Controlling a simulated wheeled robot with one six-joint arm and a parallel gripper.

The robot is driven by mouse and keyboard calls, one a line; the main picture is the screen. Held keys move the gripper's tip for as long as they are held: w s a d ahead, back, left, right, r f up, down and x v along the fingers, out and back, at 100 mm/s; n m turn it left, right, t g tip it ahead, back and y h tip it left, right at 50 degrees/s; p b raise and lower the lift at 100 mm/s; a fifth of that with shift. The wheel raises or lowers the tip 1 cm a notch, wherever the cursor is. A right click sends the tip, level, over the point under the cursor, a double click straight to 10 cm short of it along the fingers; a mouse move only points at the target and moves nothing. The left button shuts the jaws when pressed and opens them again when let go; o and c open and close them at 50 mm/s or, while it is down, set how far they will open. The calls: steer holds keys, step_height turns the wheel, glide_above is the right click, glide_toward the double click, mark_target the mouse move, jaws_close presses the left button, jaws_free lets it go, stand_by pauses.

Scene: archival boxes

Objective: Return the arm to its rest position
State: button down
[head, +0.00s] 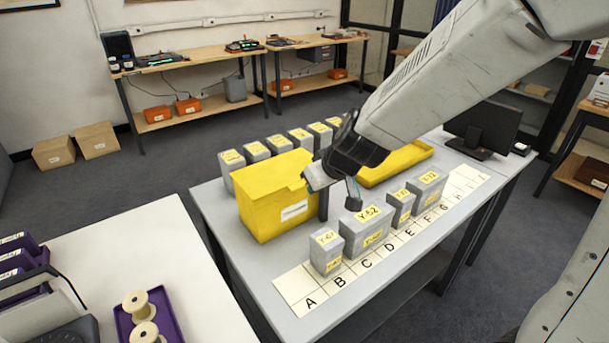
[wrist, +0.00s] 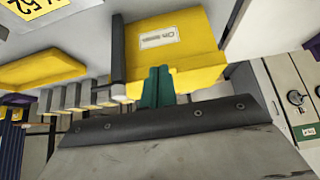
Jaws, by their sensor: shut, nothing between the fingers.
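My gripper (head: 353,193) hangs over the grey table (head: 230,265) in the head view, its tip just above and behind the grey box labelled Y-52 (head: 366,232). In the wrist view its fingers (wrist: 158,86) are together with nothing between them. The yellow box (head: 275,196) stands left of the gripper; it also shows upside down in the wrist view (wrist: 185,45). My arm slopes down from the upper right and hides part of the table's middle.
Grey boxes stand on a lettered strip (head: 297,288) along the front edge, and several more (head: 231,160) line the back. A yellow tray (head: 424,153) lies behind the arm. A monitor (head: 484,125) stands at the right end. A white table (head: 170,225) with spools is at front left.

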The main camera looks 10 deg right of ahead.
steer(key=s, duration=0.1)
steer(key=s+d+f, duration=0.1)
steer(key=s, duration=0.1)
steer(key=shift+s+d+f, duration=0.2)
steer(key=shift+s+d, duration=0.05)
steer(key=shift+s, duration=0.05)
steer(key=shift+s+a+f+m, duration=0.1)
steer(key=shift+s+a+m, duration=0.05)
steer(key=shift+s+m, duration=0.2)
steer(key=s, duration=0.1)
steer(key=s+a+g+y, duration=0.1)
steer(key=s+a+g, duration=0.1)
steer(key=shift+s+f+m, duration=0.15)
steer(key=shift+f+m, duration=0.1)
steer(key=shift+m, duration=0.1)
steer(key=s+d+r+m+g+h, duration=0.1)
steer(key=s+d+r+h, duration=0.1)
steer(key=s+d+r, duration=0.4)
steer(key=s+d+r+m+g+h, duration=0.1)
steer(key=s+d+r, duration=0.5)
steer(key=s, duration=0.8)
steer(key=shift+r+m+g+h, duration=0.4)
steer(key=shift+m+g, duration=0.1)
steer(key=shift+m, duration=0.1)
